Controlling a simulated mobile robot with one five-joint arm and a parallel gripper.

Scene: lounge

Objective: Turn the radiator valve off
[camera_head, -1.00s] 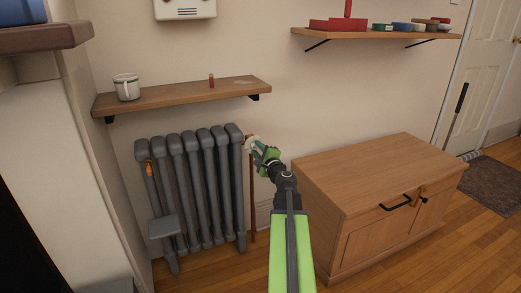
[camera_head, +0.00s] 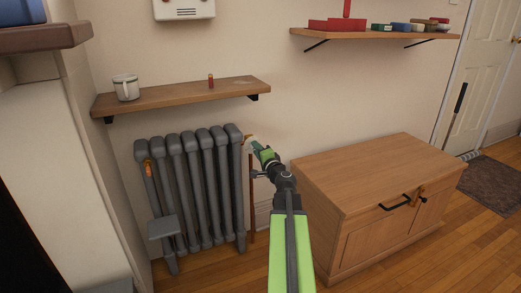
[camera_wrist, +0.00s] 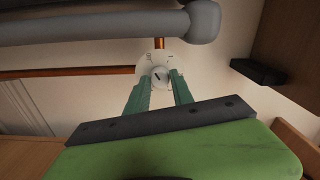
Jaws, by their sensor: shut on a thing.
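The grey radiator (camera_head: 192,190) stands against the wall at the left in the head view. The white radiator valve (camera_head: 250,142) sits at its upper right end, partly hidden by my gripper. In the wrist view the valve (camera_wrist: 160,75) shows a round white face with marks and a central knob with a dark line, below a copper pipe. My gripper (camera_head: 258,148) reaches the valve from the right. In the wrist view the green fingers of my gripper (camera_wrist: 160,84) are on both sides of the knob, shut on it.
A wooden shelf (camera_head: 183,97) with a white mug (camera_head: 126,87) hangs above the radiator. A wooden cabinet (camera_head: 378,205) stands close to the right of my arm. Wooden floor is open at the lower right.

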